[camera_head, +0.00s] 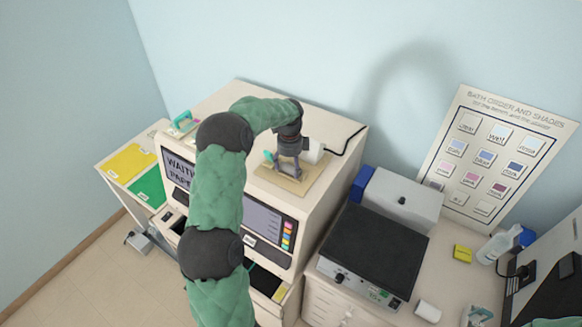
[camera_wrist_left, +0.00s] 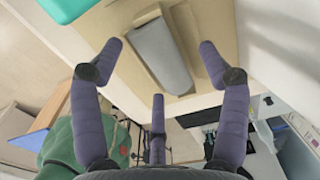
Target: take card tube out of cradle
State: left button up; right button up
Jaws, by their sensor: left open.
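The card tube (camera_wrist_left: 160,55) looks like a grey cylinder in the left wrist view, lying on its side in a pale cradle (camera_wrist_left: 187,28). A pale end, likely of this tube, shows in the head view (camera_head: 313,153) just right of my gripper. My left gripper (camera_head: 289,174) is open above the board on the machine top. In the left wrist view its purple fingers (camera_wrist_left: 160,56) are spread to either side of the tube, with a gap on both sides. Contact with the tube does not show. My right gripper is not in view.
The cradle stands on a tan board (camera_head: 302,186) on the white machine (camera_head: 325,130). A black-topped device (camera_head: 375,250) stands right of the machine. A dark cable runs behind the board.

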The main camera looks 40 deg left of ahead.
pick_arm(q)
jog(key=shift+w+f, duration=0.1)
jog(key=shift+f, duration=0.3)
jog(key=c, duration=1)
jog(key=shift+o, duration=0.2)
jog(key=shift+r, duration=0.15)
